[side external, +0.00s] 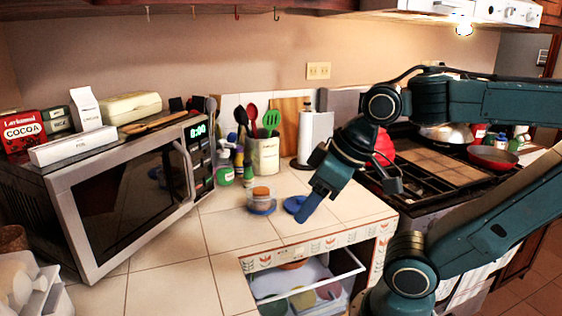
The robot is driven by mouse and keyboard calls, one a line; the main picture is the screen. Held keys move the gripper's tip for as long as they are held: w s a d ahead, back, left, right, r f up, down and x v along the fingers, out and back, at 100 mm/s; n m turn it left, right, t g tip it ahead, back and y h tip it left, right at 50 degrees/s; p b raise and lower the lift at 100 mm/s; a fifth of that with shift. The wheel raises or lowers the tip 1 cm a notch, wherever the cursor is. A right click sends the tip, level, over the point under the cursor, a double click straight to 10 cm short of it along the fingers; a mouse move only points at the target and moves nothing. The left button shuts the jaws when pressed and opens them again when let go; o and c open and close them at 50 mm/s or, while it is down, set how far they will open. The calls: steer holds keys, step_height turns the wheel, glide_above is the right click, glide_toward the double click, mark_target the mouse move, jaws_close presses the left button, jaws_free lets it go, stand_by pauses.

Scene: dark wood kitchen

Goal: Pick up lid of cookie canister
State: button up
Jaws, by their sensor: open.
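A small clear canister with an orange-brown top (261,193) stands on the counter, on or in front of a blue round base. A flat blue disc (294,204), which looks like a lid, lies just to its right. I cannot tell for sure which piece is the cookie canister's lid. My gripper (347,203) is open and empty, with its fingers spread wide, over the counter's right part. Its left finger overlaps the right edge of the blue disc in the picture; I cannot tell whether they touch.
A microwave (130,190) loaded with boxes and tins stands at left. Behind the canister are a utensil crock (264,156), small bottles (224,168) and a paper towel roll (315,135). An open drawer (305,285) sits below the counter edge. The stove (440,165) is at right. Front-left tiles are clear.

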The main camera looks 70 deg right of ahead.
steer(key=w+m, duration=0.1)
steer(key=m+g, duration=0.6)
steer(key=m, duration=2.9)
glide_above(301, 197)
step_height(301, 197, down, 7)
steer(key=shift+a, duration=0.1)
steer(key=shift+f, duration=4.2)
